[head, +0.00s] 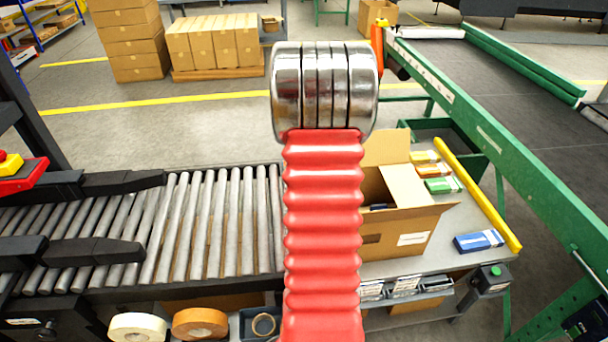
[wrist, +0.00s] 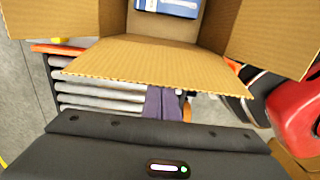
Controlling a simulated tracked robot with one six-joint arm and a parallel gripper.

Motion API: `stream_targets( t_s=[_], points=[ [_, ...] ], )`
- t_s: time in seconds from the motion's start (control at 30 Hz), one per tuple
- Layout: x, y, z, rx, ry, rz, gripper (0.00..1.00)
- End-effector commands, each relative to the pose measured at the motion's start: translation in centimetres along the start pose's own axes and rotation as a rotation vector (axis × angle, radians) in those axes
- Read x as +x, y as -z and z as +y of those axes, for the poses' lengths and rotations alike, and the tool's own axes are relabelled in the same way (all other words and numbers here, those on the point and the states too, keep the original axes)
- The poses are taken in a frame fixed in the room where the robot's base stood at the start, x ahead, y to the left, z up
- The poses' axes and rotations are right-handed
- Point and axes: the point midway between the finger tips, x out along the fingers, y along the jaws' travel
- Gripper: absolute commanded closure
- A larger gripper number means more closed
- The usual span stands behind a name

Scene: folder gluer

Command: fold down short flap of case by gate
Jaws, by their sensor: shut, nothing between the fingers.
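The open cardboard case (head: 400,237) stands on the grey table right of the rollers in the head view. Its back flap (head: 385,147) stands up, and my red arm covers its left side. In the wrist view one flap (wrist: 155,62) sticks out towards my gripper, not folded down over the opening. Side flaps (wrist: 52,18) spread left and right, and a blue and white packet (wrist: 168,6) lies inside. My gripper (wrist: 163,98) is shut and empty. Its fingertips pass out of sight behind that flap's near edge; contact cannot be told. The head view hides the gripper. I cannot identify the gate.
A roller conveyor (head: 215,220) lies left of the case. A yellow bar (head: 478,195) runs along the table's right side, with a blue box (head: 478,241) and small cartons (head: 440,185) beside it. A green-framed belt conveyor (head: 500,140) stands at right. Red equipment (wrist: 298,105) shows at the wrist view's right.

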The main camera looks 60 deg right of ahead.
Motion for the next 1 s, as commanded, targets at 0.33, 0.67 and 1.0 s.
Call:
stream_targets(
  t_s=[0.33,0.67,1.0],
  points=[
    [0.0,-2.9,0.0,0.002,0.000,0.000,1.00],
    [0.0,-3.0,0.0,0.000,0.000,0.000,1.00],
    [0.1,-5.1,0.0,0.002,0.001,0.000,1.00]
  ],
)
